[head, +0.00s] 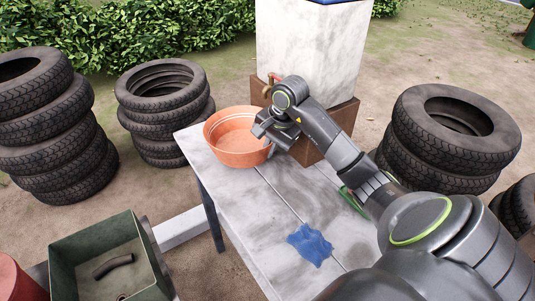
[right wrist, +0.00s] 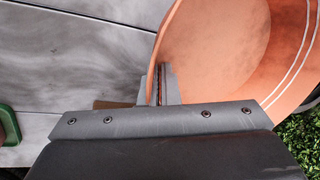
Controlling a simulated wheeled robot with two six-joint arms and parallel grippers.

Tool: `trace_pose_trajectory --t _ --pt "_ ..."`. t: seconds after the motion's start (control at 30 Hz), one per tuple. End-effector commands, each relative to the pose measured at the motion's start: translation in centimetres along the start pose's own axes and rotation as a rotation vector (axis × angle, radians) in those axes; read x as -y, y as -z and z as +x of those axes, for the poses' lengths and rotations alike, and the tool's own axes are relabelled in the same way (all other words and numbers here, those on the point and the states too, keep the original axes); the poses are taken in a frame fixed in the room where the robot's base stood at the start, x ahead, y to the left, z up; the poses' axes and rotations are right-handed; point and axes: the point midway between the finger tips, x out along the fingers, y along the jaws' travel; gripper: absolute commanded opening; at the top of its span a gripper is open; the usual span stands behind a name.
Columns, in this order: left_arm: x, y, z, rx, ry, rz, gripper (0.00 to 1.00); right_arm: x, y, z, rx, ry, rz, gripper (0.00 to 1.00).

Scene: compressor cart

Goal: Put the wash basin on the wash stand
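The orange wash basin (head: 237,138) is upright at the far end of the grey plank-topped table, which appears to be the wash stand (head: 268,215). I cannot tell whether its base touches the top. My right gripper (head: 274,130) is at the basin's right rim. In the right wrist view the two fingertips (right wrist: 159,86) are close together with the basin wall (right wrist: 215,50) running between them, so it looks shut on the rim. My left gripper is out of view.
A white tank (head: 310,50) with a tap stands on a brown block behind the basin. A blue cloth (head: 310,244) lies on the table. Tyre stacks (head: 165,105) stand around. A green crate (head: 98,258) holding a dark curved piece is at lower left.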

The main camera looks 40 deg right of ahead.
Motion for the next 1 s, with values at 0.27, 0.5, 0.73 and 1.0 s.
trace_pose_trajectory --t 0.27,0.5,0.73,1.0 --pt "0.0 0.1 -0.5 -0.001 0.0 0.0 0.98 0.5 0.3 1.2 0.001 -0.002 0.0 0.0" --pt "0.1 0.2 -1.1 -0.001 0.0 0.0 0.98 -0.2 0.3 3.6 0.0 0.0 0.0 0.0" --pt "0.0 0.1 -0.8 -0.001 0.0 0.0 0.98 -0.2 0.3 3.7 -0.001 0.001 -0.001 0.0" --pt "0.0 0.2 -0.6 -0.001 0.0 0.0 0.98 -0.3 0.3 3.9 -0.001 0.0 0.0 0.23"
